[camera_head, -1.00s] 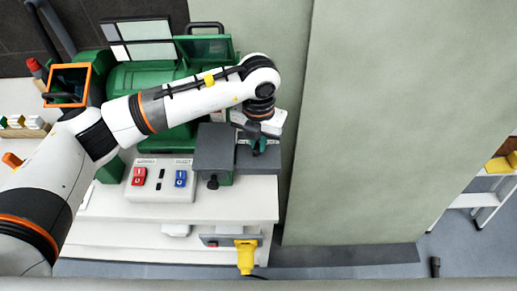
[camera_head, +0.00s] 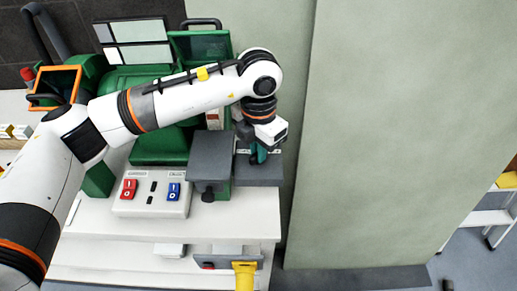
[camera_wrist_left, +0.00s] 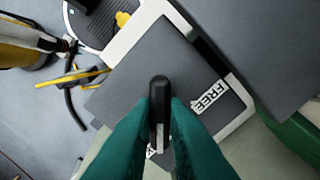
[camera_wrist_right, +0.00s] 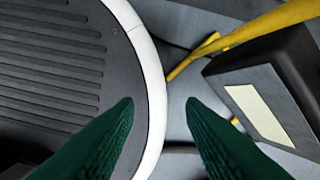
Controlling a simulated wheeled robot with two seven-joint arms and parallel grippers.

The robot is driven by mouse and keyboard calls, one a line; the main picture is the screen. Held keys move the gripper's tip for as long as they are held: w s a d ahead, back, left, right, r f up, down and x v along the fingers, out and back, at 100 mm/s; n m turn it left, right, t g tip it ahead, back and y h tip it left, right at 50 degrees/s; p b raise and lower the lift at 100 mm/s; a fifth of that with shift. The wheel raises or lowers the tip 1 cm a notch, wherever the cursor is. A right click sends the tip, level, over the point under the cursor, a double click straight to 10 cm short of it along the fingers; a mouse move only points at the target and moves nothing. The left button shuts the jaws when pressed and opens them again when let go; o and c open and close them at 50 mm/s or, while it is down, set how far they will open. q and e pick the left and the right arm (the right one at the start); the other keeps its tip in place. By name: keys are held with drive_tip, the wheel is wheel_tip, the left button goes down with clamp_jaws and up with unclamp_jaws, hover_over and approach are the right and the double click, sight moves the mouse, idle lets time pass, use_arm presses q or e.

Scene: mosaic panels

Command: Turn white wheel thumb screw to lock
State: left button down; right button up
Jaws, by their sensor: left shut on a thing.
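My left gripper (camera_head: 259,154) points down over a dark grey plate (camera_head: 258,175) at the right end of the white bench. In the left wrist view, its green fingers (camera_wrist_left: 159,118) are shut on a narrow black knob (camera_wrist_left: 159,88), one finger on each side. A label reading FREE (camera_wrist_left: 208,98) lies on the plate right of the knob. Another label (camera_wrist_left: 151,151) is mostly hidden by the fingers. I cannot make out a white wheel. My right gripper (camera_wrist_right: 160,105) shows only in its wrist view, open with nothing between its fingertips.
A raised grey block (camera_head: 210,158) stands just left of the plate. A control box (camera_head: 152,198) with red and blue switches sits further left. A green machine (camera_head: 160,146) is behind. A round ribbed grey surface (camera_wrist_right: 50,75) and a dark box (camera_wrist_right: 265,90) lie below my right gripper.

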use_arm(q)
drive_tip(key=shift+r, duration=0.1)
drive_tip(key=c, duration=1.4)
unclamp_jaws()
drive_tip(key=shift+c, duration=0.2)
wheel_tip(320, 180, up, 12)
drive_tip(key=b, duration=0.2)
